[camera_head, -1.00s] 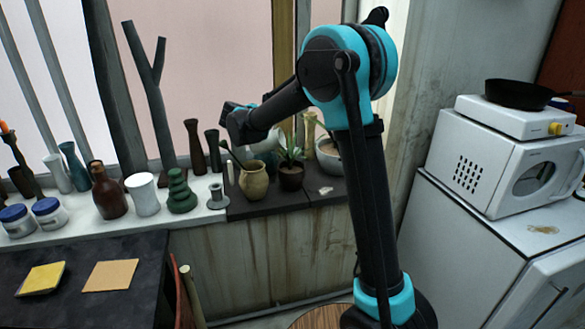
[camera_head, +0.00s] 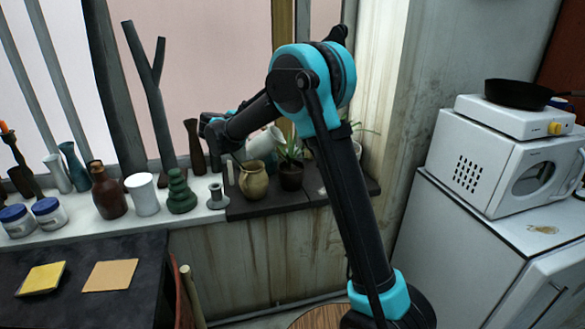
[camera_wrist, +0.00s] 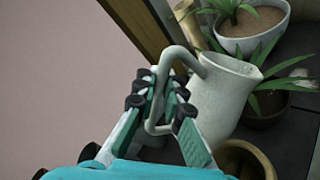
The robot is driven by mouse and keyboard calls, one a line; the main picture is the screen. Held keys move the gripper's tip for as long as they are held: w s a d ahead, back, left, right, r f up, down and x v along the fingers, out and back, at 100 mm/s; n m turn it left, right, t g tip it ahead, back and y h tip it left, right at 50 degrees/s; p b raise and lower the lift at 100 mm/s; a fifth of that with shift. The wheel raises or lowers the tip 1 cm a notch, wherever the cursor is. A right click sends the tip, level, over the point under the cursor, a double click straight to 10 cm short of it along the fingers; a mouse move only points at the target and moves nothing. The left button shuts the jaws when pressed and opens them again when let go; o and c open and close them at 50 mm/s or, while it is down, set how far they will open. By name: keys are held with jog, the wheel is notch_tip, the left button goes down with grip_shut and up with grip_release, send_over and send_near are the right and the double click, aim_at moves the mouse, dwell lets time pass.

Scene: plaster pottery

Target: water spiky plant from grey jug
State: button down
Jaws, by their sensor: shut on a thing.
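The pale grey jug (camera_wrist: 222,92) shows in the wrist view, with its wide mouth towards the upper right. My gripper (camera_wrist: 165,95) is shut on its looped handle. In the head view the jug (camera_head: 264,142) looks tilted and is partly hidden behind my arm and the tan jug. The spiky plant (camera_head: 290,152) stands in a dark brown pot (camera_head: 291,177) just right of the jug in the head view. In the wrist view the plant's leaves (camera_wrist: 272,80) reach close to the jug's mouth; contact cannot be told. No water is visible.
A tan jug (camera_head: 253,182) stands in front of the grey jug. Another plant in a white pot (camera_wrist: 255,42) is beyond the spiky plant. A dark brown bottle (camera_head: 195,148) and a green stacked vase (camera_head: 181,193) stand to the left on the sill.

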jog(key=shift+a+f+n, duration=0.2)
jog(key=shift+n, duration=0.1)
dwell(1.7)
jog(key=shift+a+f+n+h, duration=0.2)
jog(key=shift+a+n+h, duration=0.1)
jog(key=shift+n+h, duration=0.15)
jog(key=a+r+n, duration=0.1)
jog(key=a+r+n+h, duration=0.1)
jog(key=w+a+r+n, duration=0.1)
jog(key=shift+r+n+t+b, duration=0.25)
jog(key=shift+r+t+b, duration=0.05)
jog(key=shift+r+t, duration=0.1)
jog(key=shift+w+a+r+n+h, duration=0.1)
jog(key=shift+a+r+n+h, duration=0.2)
jog(key=shift+a+n, duration=0.35)
jog(key=shift+w+r+n+t+h, duration=0.1)
jog(key=shift+r+n+t+h, duration=0.3)
jog(key=shift+n, duration=0.55)
